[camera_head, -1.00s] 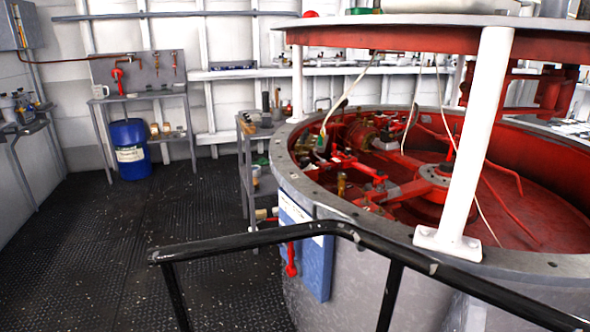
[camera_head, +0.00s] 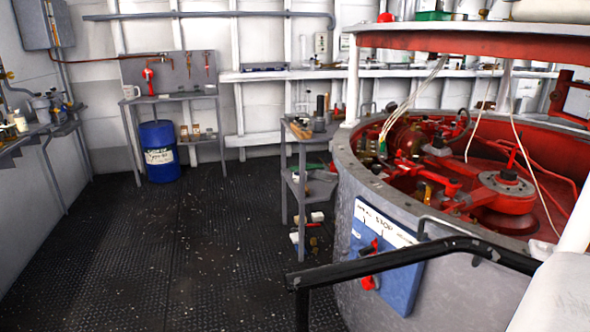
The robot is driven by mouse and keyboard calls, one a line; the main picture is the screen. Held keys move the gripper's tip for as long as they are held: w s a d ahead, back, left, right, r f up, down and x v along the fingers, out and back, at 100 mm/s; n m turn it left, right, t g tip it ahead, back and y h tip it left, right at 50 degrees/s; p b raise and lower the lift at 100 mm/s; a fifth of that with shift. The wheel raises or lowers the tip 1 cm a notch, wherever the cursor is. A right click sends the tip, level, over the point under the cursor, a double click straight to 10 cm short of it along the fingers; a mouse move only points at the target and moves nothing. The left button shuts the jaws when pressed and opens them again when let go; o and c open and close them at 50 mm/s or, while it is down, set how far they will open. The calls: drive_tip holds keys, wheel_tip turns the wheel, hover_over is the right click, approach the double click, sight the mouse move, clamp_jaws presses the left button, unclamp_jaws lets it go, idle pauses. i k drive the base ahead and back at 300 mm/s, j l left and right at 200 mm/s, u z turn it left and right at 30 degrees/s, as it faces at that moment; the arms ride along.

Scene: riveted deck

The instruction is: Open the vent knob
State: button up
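No part is clearly labelled as the vent knob, and I cannot tell which one it is. A blue panel (camera_head: 392,275) with a white label strip is fixed to the side of the big grey drum. A red fitting (camera_head: 149,75) on a copper pipe stands at the back bench. A small brass-coloured fitting (camera_head: 7,75) shows at the left wall. My gripper is not in view.
A black handrail (camera_head: 410,257) crosses in front of the grey drum (camera_head: 450,290). A grey shelf cart (camera_head: 285,175) stands left of the drum, and a blue barrel (camera_head: 159,158) stands under the back bench (camera_head: 170,98). The dark riveted floor (camera_head: 170,255) is clear at left and centre.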

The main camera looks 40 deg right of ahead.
sight(420, 186)
drive_tip(key=i+j+u, duration=0.15)
drive_tip(key=i, duration=0.4)
drive_tip(key=i+j+u, duration=0.15)
drive_tip(key=i, duration=0.4)
drive_tip(key=i+z, duration=0.45)
drive_tip(key=i+j+z, duration=0.1)
drive_tip(key=i+z, duration=0.55)
drive_tip(key=z, duration=0.2)
drive_tip(key=i+z, duration=0.25)
drive_tip(key=z, duration=0.15)
drive_tip(key=i+z, duration=0.2)
drive_tip(key=z, duration=0.2)
drive_tip(key=i+z, duration=0.4)
drive_tip(key=i+j+z, duration=0.1)
drive_tip(key=z, duration=0.25)
drive_tip(key=i+j, duration=0.05)
drive_tip(key=i, duration=0.05)
